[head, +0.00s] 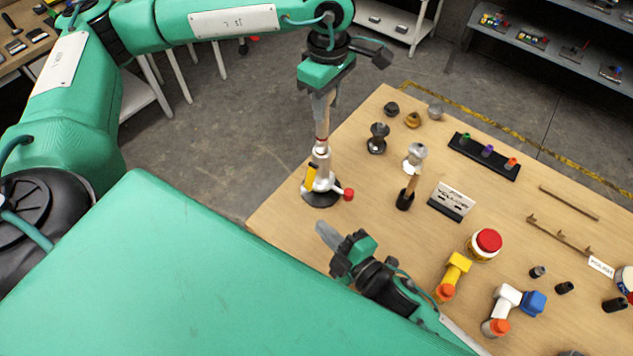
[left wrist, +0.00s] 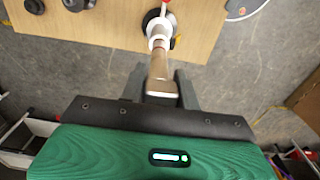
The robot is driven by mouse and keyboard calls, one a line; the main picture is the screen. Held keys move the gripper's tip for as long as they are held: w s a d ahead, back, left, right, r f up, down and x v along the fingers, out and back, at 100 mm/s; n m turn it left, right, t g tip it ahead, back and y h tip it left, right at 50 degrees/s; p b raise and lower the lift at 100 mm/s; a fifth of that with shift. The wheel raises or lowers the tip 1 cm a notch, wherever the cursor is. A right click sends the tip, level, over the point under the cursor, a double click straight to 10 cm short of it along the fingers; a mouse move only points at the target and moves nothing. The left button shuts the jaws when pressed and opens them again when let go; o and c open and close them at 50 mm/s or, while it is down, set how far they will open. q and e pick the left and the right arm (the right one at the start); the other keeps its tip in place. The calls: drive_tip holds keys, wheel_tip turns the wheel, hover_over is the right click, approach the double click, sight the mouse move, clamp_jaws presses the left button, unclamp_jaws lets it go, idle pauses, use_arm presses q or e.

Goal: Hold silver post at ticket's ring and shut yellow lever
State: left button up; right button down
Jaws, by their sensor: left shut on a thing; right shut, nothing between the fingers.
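A pale silver-tan post (head: 322,126) stands upright in a white clamp collar (head: 321,160) on a round black base (head: 322,196) near the table's left corner. A red band circles the post above the collar. The yellow lever (head: 310,177) is at the collar's left side; I cannot tell how far it is turned. A red knob (head: 348,194) sticks out right. My left gripper (head: 322,98) is shut on the post's upper part; the left wrist view shows the post (left wrist: 160,68) between its fingers. My right gripper (head: 328,236) is shut and empty, below the base. The ticket (head: 453,197) has unreadable marks.
Black and brass knobs (head: 412,120) are behind. A black rack (head: 484,155) holds coloured pieces. A red-lidded jar (head: 487,243) and yellow fitting (head: 454,273) stand right of my right gripper.

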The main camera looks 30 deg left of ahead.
idle(0.4)
use_arm(q)
drive_tip(key=o, duration=1.2)
drive_tip(key=shift+o, duration=0.2)
drive_tip(key=shift+r, duration=0.1)
wheel_tip(320, 180, up, 12)
drive_tip(key=shift+f, duration=0.1)
